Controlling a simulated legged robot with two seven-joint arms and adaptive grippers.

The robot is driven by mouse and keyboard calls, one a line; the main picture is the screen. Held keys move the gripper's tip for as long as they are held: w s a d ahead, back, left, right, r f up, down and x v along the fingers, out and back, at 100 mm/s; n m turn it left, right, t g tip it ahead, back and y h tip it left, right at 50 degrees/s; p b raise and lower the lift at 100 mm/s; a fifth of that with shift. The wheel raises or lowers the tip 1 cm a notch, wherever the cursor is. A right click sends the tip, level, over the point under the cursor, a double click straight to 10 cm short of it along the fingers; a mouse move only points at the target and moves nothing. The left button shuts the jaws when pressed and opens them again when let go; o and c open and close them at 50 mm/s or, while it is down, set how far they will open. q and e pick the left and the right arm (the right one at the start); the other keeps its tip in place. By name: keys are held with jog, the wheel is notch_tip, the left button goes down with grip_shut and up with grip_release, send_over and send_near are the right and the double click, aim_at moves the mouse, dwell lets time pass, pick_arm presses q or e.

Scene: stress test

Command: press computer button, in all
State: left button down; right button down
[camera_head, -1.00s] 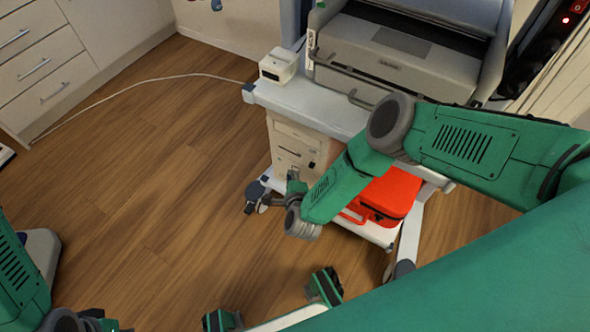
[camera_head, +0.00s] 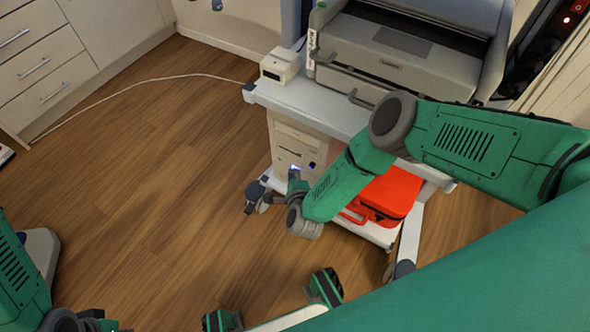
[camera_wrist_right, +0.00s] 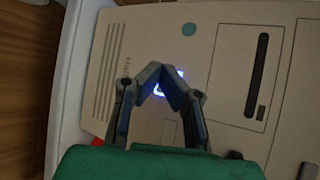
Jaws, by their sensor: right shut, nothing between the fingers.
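A beige computer (camera_head: 291,138) stands upright on the lower shelf of a white cart, and its front panel fills much of the right wrist view (camera_wrist_right: 218,115). Its button glows blue; the lit outline (camera_wrist_right: 180,80) shows in the right wrist view beside and partly behind my fingertips. My right gripper (camera_wrist_right: 157,76) is shut and empty, with its fingertips at the button. I cannot tell whether they touch it. In the head view my right gripper (camera_head: 294,177) is small, in front of the computer's lower front.
A grey printer (camera_head: 403,60) and a small white device (camera_head: 279,66) stand on the cart's top (camera_head: 315,105). A red case (camera_head: 388,198) lies on the lower shelf right of the computer. The wooden floor (camera_head: 150,180) to the left is clear except for a white cable (camera_head: 150,80).

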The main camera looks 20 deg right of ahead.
jog(key=shift+w+d+r, duration=0.1)
jog(key=shift+d, duration=0.05)
jog(key=shift+s+a, duration=0.45)
jog(key=shift+a, duration=0.1)
jog(key=shift+s+a, duration=0.8)
jog(key=shift+a, duration=0.25)
jog(key=shift+s+a, duration=0.8)
jog(key=shift+a, duration=0.2)
